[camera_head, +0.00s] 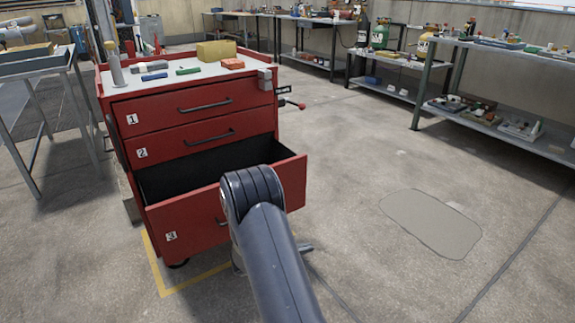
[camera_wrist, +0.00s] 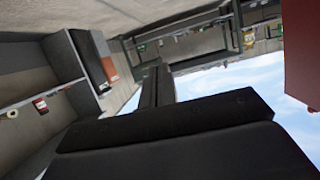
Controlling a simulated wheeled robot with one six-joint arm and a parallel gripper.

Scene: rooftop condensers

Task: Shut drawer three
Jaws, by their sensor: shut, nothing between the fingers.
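Drawer three (camera_head: 186,236) is the bottom drawer of the red tool cabinet (camera_head: 121,97), marked with a "3" label. It stands pulled well out, and its dark inside (camera_head: 185,178) looks empty where it shows. Its handle (camera_head: 221,219) is partly hidden by my arm, which crosses the right part of the drawer front. My gripper (camera_wrist: 157,70) shows in the wrist view with its dark fingers together and nothing between them. In the head view my arm mostly hides it, so I cannot tell whether it touches the drawer. A red surface (camera_wrist: 301,60) shows at the wrist view's right edge.
Drawer one (camera_head: 205,103) and drawer two (camera_head: 206,136) are shut. Several small items, including a yellow block (camera_head: 216,50), lie on the cabinet top. Shelving (camera_head: 500,118) stands at the right and a metal table (camera_head: 38,66) at the left. The concrete floor right of the cabinet is clear.

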